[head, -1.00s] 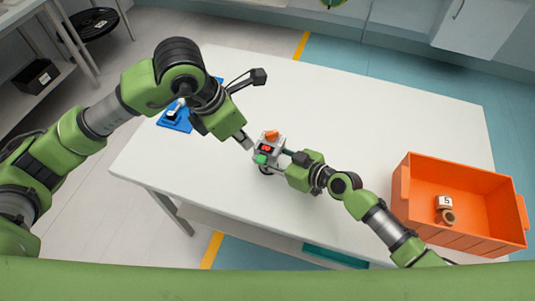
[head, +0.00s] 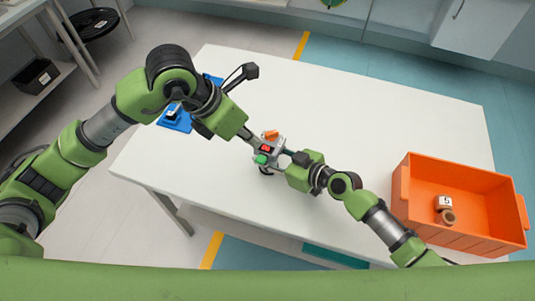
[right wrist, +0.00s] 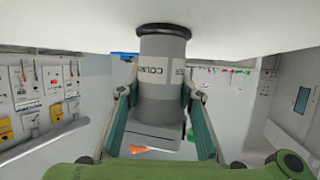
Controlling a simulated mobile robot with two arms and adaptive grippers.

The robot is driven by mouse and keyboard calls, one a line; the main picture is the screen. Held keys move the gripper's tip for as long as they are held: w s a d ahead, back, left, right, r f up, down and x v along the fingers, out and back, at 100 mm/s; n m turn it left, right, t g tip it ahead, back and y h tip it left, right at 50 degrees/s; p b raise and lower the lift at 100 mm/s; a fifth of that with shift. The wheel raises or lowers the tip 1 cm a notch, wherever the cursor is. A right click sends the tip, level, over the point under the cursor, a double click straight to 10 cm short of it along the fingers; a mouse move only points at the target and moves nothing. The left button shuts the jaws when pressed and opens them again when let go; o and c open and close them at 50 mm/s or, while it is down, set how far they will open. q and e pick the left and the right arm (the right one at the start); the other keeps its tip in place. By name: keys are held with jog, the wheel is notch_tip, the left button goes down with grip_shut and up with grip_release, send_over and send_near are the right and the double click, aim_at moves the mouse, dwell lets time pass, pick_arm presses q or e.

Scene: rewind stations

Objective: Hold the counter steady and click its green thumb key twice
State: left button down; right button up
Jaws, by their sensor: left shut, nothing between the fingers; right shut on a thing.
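The counter (head: 278,146) is a small grey device with a red display (head: 266,148), a green thumb key (head: 261,159) and an orange part (head: 271,135) on it. It stands on the white table. My right gripper (head: 286,153) is shut on its body from the right. In the right wrist view the counter's grey round body (right wrist: 160,80), with a lettered label, sits between the fingers (right wrist: 163,105). My left gripper (head: 254,139) is shut and empty, its tip close to the counter's upper left. I cannot tell whether it touches.
An orange crate (head: 408,190) with a numbered brown item (head: 445,203) stands at the table's right. A blue mat (head: 180,122) with a small object lies at the left, partly behind my left arm. The white table (head: 370,110) is clear at the back.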

pick_arm(q)
jog(key=d+n+h, duration=0.1)
jog(key=n+h, duration=0.1)
jog(key=n, duration=0.1)
jog(key=n+t+h, duration=0.1)
jog(key=n+h, duration=0.1)
send_near(265, 157)
jog(key=shift+w+d+r+x, duration=0.1)
jog(key=shift+r+x, duration=0.05)
jog(key=shift+x, duration=0.9)
jog(key=shift+w+d+r+x, duration=0.1)
jog(key=shift+d+r+x, duration=0.05)
jog(key=shift+x, duration=0.85)
jog(key=shift+d+r+x, duration=0.1)
jog(key=shift+r+x, duration=0.05)
jog(key=shift+x, duration=0.9)
jog(key=shift+f, duration=0.1)
jog(key=shift+f, duration=0.6)
jog(key=shift+r, duration=0.7)
